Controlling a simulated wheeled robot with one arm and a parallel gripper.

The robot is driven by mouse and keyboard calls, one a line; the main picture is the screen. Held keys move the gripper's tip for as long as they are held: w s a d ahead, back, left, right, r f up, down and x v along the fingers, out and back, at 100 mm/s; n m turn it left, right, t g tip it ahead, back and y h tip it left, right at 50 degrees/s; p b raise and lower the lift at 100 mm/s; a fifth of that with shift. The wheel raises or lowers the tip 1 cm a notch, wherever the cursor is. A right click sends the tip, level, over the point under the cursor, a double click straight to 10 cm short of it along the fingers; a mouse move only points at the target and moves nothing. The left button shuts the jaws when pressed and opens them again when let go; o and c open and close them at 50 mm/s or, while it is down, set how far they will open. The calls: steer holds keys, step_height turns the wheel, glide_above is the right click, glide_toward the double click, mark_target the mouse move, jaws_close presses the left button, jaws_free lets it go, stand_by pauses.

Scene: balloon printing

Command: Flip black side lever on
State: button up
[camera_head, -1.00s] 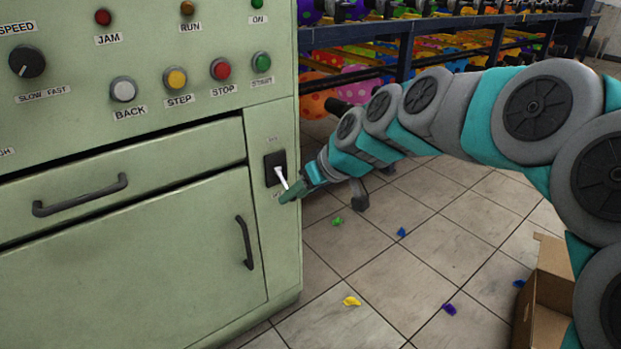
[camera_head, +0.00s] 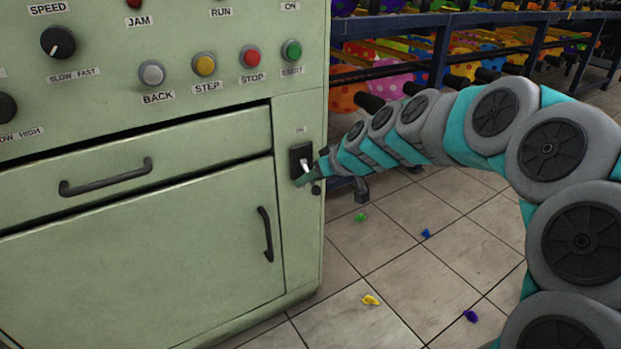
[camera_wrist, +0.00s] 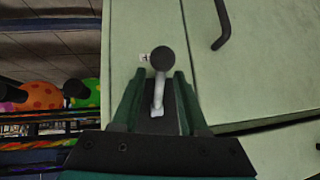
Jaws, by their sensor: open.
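The side lever sits on a black switch plate (camera_head: 295,157) on the narrow right strip of the green machine front. Its pale shaft (camera_head: 304,166) slants downward, and its dark ball knob (camera_head: 316,189) shows just below my gripper (camera_head: 308,178). In the wrist view, my gripper (camera_wrist: 160,76) is open, with one green finger on each side of the lever. The grey shaft (camera_wrist: 158,95) and the round knob (camera_wrist: 162,59) lie between them, the knob near the fingertips. I cannot tell whether either finger touches the lever.
A black door handle (camera_head: 265,234) is left of the lever, and a drawer handle (camera_head: 105,178) is farther left. Buttons, including a green one (camera_head: 291,50), are above. A rack (camera_head: 440,50) with colourful balloons stands behind my arm. Small scraps lie on the tiled floor.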

jaws_close()
stand_by(0.3)
stand_by(1.1)
